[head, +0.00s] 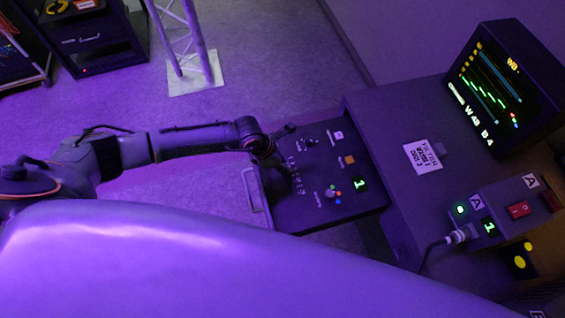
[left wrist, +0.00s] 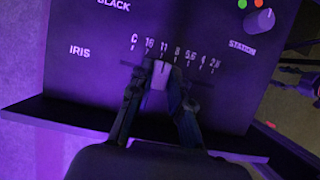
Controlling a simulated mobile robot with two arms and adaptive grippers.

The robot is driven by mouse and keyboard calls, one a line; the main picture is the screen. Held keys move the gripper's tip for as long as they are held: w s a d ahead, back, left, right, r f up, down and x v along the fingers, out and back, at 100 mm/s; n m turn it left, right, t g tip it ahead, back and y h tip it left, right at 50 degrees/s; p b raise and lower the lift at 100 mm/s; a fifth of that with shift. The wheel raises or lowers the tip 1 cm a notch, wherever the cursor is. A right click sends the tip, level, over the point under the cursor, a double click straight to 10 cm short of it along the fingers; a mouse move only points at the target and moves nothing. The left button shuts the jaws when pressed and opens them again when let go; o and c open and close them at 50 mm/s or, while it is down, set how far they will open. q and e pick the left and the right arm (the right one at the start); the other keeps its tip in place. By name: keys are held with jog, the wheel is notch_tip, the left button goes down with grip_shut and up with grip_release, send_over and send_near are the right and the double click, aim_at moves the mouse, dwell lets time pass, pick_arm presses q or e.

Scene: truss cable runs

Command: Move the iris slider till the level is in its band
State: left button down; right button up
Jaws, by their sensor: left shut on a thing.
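The iris slider's pale knob (left wrist: 160,75) shows in the left wrist view, just under the mark 11 on a scale from C to 2.8. My left gripper (left wrist: 160,82) is shut on this knob, one finger on each side. In the head view my left gripper (head: 277,162) reaches onto the dark control panel (head: 310,212) from the left. The monitor (head: 492,88) at the upper right shows a stepped green trace falling to the right, between slanting blue lines. Its small writing is hard to read. My right gripper is not in view.
The panel also carries a station knob (left wrist: 260,20), an orange button (head: 348,160) and a green digit display (head: 360,184). A white label (head: 422,156) lies on the desk. A red switch (head: 518,210) and a plugged cable (head: 432,246) are at the right.

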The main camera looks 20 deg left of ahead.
pick_arm(q)
jog(key=shift+f, duration=0.15)
jog(key=c, duration=1.2)
grip_release()
jog(key=shift+w, duration=0.1)
jog(key=v, duration=1.2)
jog(key=shift+a, duration=0.1)
